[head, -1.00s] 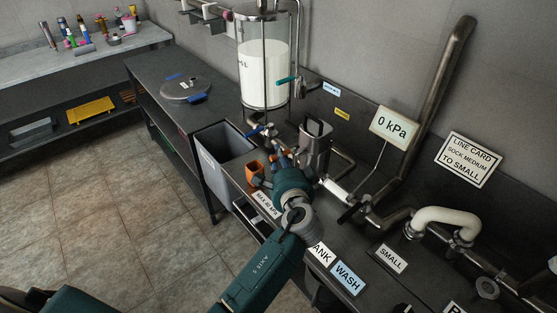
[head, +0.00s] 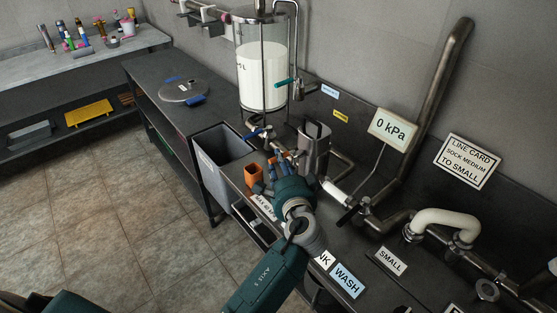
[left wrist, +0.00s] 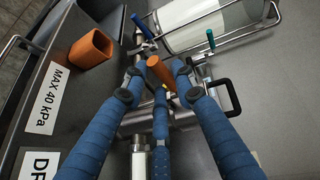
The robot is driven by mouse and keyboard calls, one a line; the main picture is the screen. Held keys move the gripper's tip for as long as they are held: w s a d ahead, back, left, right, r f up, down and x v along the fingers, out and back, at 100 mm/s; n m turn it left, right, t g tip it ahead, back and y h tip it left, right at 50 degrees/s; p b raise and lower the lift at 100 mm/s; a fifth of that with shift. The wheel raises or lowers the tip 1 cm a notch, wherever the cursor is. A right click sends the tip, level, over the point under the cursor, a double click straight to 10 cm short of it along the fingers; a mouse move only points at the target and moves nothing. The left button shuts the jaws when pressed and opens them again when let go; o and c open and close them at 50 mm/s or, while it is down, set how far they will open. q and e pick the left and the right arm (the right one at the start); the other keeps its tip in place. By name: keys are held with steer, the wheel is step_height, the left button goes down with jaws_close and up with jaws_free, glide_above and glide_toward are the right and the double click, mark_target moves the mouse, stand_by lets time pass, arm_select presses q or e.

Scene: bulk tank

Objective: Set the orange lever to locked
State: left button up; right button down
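The orange lever (left wrist: 160,70) is a short rounded handle in the left wrist view, on the pipework below the tank. My left gripper (left wrist: 155,76) has blue fingers standing apart, with the lever's end between their tips. I cannot tell whether any finger touches it. In the head view the left gripper (head: 271,176) reaches in over the bench beside the orange cup, and it largely hides the lever there. My right gripper is not in view.
An orange square cup (head: 253,175) stands close left of the gripper; it also shows in the left wrist view (left wrist: 91,48). A metal jug (head: 314,148) stands behind. The glass tank (head: 262,70) holds white liquid. A gauge card (head: 392,130) reads 0 kPa.

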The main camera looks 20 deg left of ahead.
arm_select(q)
steer(key=v, duration=0.5)
steer(key=shift+s+d+r, duration=0.1)
steer(key=shift+s+d, duration=0.05)
steer(key=shift+s, duration=0.05)
